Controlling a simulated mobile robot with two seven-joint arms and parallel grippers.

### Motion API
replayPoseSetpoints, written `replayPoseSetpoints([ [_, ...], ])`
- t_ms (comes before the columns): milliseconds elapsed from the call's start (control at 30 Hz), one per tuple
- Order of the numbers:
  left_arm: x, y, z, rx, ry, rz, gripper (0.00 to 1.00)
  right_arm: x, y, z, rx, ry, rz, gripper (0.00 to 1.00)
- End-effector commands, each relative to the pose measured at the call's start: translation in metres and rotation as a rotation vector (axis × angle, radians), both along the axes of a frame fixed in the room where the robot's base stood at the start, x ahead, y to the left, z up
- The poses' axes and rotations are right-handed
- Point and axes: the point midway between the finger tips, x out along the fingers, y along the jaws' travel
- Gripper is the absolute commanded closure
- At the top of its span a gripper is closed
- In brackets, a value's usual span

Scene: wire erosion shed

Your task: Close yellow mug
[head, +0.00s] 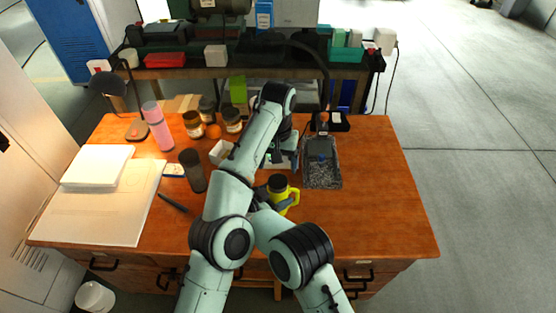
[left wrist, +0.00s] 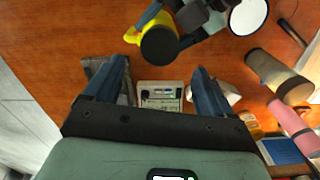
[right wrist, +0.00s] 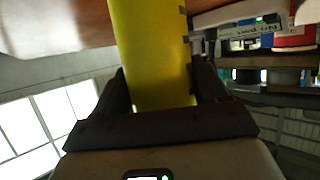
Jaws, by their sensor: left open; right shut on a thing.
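The yellow mug (head: 283,197) stands out near the front middle of the desk, with its handle to the right in the head view. A black round lid (head: 278,183) sits at its top; I cannot tell whether it is fully seated. In the left wrist view the lid (left wrist: 159,45) hides most of the mug, and the yellow handle (left wrist: 132,36) shows beside it. My right gripper (right wrist: 162,85) is shut on the mug's yellow body (right wrist: 150,50). My left gripper (left wrist: 160,88) is open and empty, beyond the mug, above a small pale meter (left wrist: 160,96).
A dark tray of grey granules (head: 322,180) lies right of the mug. A dark cup (head: 193,171), a pink bottle (head: 157,125) and several jars stand to the left. Papers (head: 100,205) cover the left end. The desk's right front (head: 385,210) is clear.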

Motion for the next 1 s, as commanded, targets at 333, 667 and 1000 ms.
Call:
replayPoseSetpoints([
  [333, -0.001, -0.001, 0.005, 0.000, -0.004, 0.195, 0.16, 0.000, 0.000, 0.000, 0.001, -0.001, 0.000, 1.00],
  [667, -0.001, -0.001, 0.003, 0.001, -0.003, 0.192, 0.16, 0.000, 0.000, 0.001, 0.000, -0.001, 0.000, 1.00],
  [1000, -0.001, 0.000, -0.020, 0.003, -0.001, 0.192, 0.16, 0.000, 0.000, 0.001, 0.000, -0.001, 0.000, 1.00],
])
